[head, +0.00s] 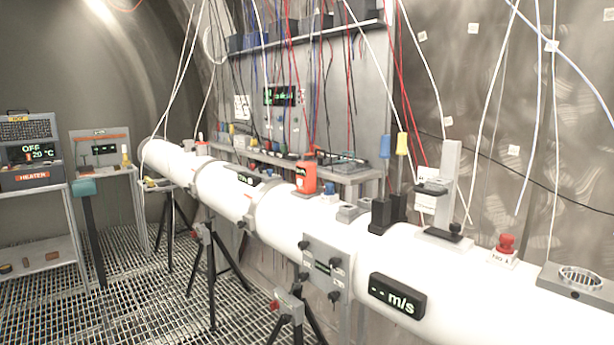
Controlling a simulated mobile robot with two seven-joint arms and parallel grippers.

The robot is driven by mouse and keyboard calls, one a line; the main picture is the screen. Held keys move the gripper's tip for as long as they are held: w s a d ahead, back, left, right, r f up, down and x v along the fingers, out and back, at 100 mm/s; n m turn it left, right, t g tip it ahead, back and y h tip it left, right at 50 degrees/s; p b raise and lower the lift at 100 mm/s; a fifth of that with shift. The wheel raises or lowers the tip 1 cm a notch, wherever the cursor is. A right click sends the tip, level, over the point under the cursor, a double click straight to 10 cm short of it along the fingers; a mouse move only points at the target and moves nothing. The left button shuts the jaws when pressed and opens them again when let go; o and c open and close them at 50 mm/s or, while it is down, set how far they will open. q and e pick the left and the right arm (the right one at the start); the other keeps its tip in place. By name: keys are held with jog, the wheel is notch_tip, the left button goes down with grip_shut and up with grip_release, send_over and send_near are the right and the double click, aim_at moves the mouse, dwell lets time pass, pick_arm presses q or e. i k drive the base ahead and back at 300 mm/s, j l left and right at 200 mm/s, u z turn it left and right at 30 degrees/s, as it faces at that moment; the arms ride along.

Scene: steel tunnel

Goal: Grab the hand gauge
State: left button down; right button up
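An orange-red device (305,176) with a dark band across its front stands upright on top of the long white pipe (285,215), near the middle of the view. It looks most like the hand gauge, but I cannot tell for certain at this size. Neither of my grippers shows in the head view, and nothing is seen touching the device.
The pipe runs from back left to front right on tripods (207,260). On it are a dark m/s display (397,296), a red button (505,244) and black holders with blue and yellow handles (402,145). A heater unit (30,155) stands left. Cables hang overhead.

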aim_at(306, 171)
jog(key=i+j+z, duration=0.1)
jog(key=i+j, duration=0.15)
jog(key=i+j+z, duration=0.1)
jog(key=i+j, duration=0.15)
jog(key=j, duration=0.15)
jog(key=i+j+z, duration=0.1)
jog(key=j, duration=0.25)
jog(key=i+j+z, duration=0.1)
jog(key=i+j, duration=0.4)
jog(key=j, duration=0.25)
jog(key=i+j+z, duration=0.15)
jog(key=j, duration=0.25)
jog(key=i+j+z, duration=0.1)
jog(key=i+j, duration=0.15)
jog(key=j, duration=0.15)
